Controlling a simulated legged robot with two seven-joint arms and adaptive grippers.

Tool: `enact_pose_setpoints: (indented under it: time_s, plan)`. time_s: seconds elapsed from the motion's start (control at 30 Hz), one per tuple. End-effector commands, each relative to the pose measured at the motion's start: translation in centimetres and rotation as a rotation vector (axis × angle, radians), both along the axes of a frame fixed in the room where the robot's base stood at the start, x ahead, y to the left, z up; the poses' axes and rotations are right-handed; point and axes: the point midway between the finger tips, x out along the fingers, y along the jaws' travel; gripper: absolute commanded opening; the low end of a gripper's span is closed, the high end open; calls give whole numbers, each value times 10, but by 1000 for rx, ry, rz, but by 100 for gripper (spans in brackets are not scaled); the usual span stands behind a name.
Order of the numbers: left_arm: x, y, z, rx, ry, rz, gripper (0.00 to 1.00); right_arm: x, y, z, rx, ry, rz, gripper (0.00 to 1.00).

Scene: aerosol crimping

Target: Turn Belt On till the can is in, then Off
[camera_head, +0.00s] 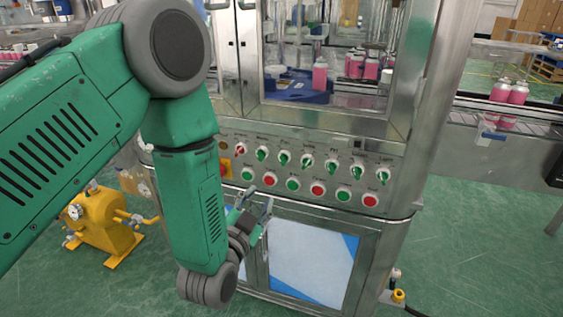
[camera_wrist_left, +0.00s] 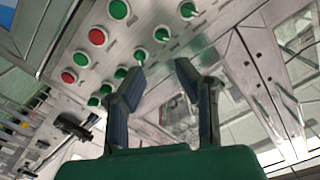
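The control panel (camera_head: 300,171) on the machine front carries an upper row of rotary knobs, one red (camera_head: 240,149) and several green (camera_head: 307,161), above a row of alternating green (camera_head: 293,184) and red (camera_head: 370,200) push buttons. The labels are too small to read, so I cannot tell which is the belt control. My left gripper (camera_head: 258,203) is open and empty, just below the left part of the button row. In the left wrist view its spread fingers (camera_wrist_left: 160,72) point at the panel. A pink can (camera_head: 319,76) stands inside the machine. My right gripper is out of view.
More pink cans (camera_head: 360,68) stand behind the window, and several stand on the conveyor (camera_head: 500,119) at right. A yellow pump unit (camera_head: 103,225) is on the floor at left. Lower cabinet doors (camera_head: 310,262) lie below the panel.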

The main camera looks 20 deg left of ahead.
Motion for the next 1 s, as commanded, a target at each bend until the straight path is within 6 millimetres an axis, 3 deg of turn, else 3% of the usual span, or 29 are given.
enact_pose_setpoints:
  time_s: [0.3,0.87,1.0]
  plan:
    - [-17,2,0,-2,0,1,28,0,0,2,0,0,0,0]
    - [-18,1,0,-1,0,1,28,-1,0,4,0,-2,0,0]
    - [-31,1,-1,0,3,-1,28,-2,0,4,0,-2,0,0]
